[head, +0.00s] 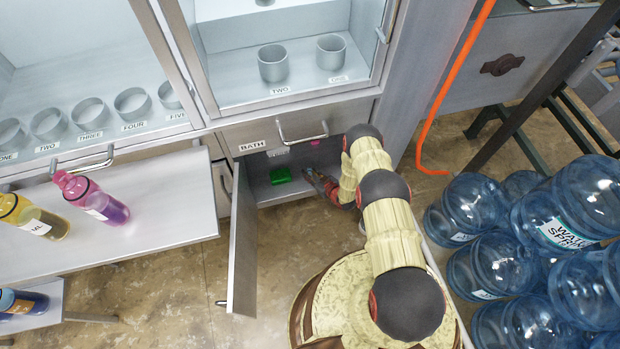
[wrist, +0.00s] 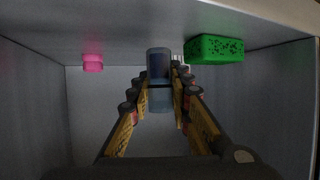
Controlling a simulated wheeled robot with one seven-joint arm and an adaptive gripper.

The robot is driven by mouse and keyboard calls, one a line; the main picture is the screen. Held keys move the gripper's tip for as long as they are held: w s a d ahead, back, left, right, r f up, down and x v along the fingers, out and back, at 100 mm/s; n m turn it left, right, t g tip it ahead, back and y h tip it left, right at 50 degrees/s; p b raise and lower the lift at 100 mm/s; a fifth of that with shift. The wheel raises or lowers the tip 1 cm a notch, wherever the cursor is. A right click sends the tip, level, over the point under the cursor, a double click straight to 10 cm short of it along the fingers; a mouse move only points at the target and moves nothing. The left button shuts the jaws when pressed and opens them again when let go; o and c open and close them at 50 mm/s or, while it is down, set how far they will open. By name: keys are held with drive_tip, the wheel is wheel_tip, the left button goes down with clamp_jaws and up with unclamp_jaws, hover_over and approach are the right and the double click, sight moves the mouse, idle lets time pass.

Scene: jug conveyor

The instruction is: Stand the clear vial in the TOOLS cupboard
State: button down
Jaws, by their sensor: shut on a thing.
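The clear vial (wrist: 158,98) is between the fingers of my gripper (wrist: 160,92) in the wrist view, and the gripper is shut on it. The vial looks bluish and see-through, with a darker end, and lines up with the picture's vertical. My gripper (head: 318,180) reaches into the open low cupboard (head: 265,193) in the head view. The vial cannot be made out there. The wrist picture seems upside down, with the cupboard floor at its top. I cannot tell whether the vial touches that floor. The cupboard's own label is too small to read.
A green sponge (head: 281,175) lies on the cupboard floor; it also shows in the wrist view (wrist: 214,49). A small pink thing (wrist: 93,63) is at the other side. The cupboard door (head: 242,245) stands open. A BATH drawer (head: 300,128) is above. Large water jugs (head: 485,205) are stacked right.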

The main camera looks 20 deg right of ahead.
wheel_tip(320, 180, down, 4)
drive_tip(key=shift+w+d+r+b, duration=0.1)
drive_tip(key=shift+d+r+b, duration=0.05)
drive_tip(key=shift+b, duration=0.6)
drive_tip(key=shift+r, duration=0.1)
drive_tip(key=c, duration=1.7)
unclamp_jaws()
drive_tip(key=shift+o, duration=0.3)
drive_tip(key=p+v, duration=0.4)
drive_tip(key=v, duration=0.8)
drive_tip(key=shift+p, duration=0.35)
